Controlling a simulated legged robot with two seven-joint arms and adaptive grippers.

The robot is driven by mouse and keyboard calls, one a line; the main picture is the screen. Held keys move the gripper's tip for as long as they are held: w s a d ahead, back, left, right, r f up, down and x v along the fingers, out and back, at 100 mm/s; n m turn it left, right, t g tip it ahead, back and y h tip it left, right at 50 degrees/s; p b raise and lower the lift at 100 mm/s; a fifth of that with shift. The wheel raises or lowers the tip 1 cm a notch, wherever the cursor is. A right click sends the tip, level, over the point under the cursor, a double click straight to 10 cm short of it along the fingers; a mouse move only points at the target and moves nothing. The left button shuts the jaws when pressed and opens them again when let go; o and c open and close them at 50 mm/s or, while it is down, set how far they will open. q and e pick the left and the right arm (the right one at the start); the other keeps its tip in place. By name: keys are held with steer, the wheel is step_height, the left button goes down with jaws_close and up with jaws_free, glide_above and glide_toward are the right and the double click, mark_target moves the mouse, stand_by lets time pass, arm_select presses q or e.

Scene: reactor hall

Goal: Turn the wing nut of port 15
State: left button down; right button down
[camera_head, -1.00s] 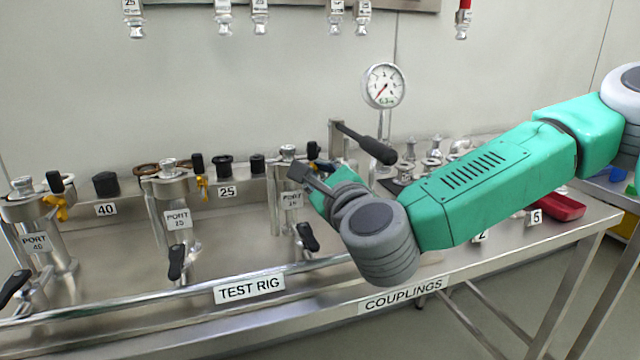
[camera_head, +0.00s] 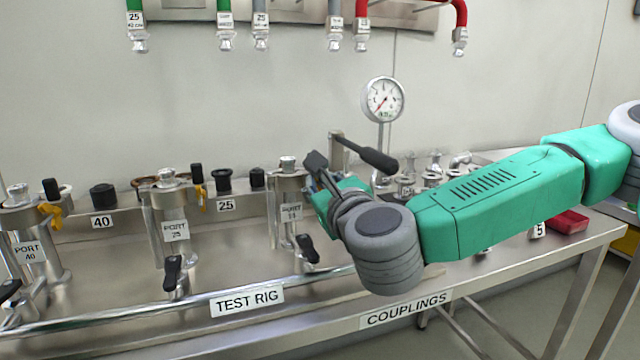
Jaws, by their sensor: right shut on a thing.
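Port 15 is a steel post (camera_head: 290,172) with a round cap and a small white label, standing at the right end of the row of ports. My right gripper (camera_head: 314,168) comes in from the right, its dark fingers just to the right of the cap. It is shut on the wing nut of port 15, which the fingers hide. A black-handled lever (camera_head: 308,248) hangs low on the port's front. My left gripper is not in view.
Port 25 (camera_head: 176,230) and port 40 (camera_head: 28,252) stand to the left. A black-handled lever (camera_head: 370,155) and a pressure gauge (camera_head: 384,100) rise behind my gripper. Fittings and a red tray (camera_head: 567,222) lie right. Hose ends (camera_head: 260,30) hang above.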

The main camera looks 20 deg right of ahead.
steer(key=shift+f, duration=0.3)
steer(key=c, duration=1.7)
jaws_free()
steer(key=shift+o, duration=0.5)
steer(key=shift+w, duration=0.1)
steer(key=shift+r, duration=0.15)
steer(key=s, duration=0.7)
steer(key=shift+s+d, duration=0.15)
steer(key=shift+s, duration=0.1)
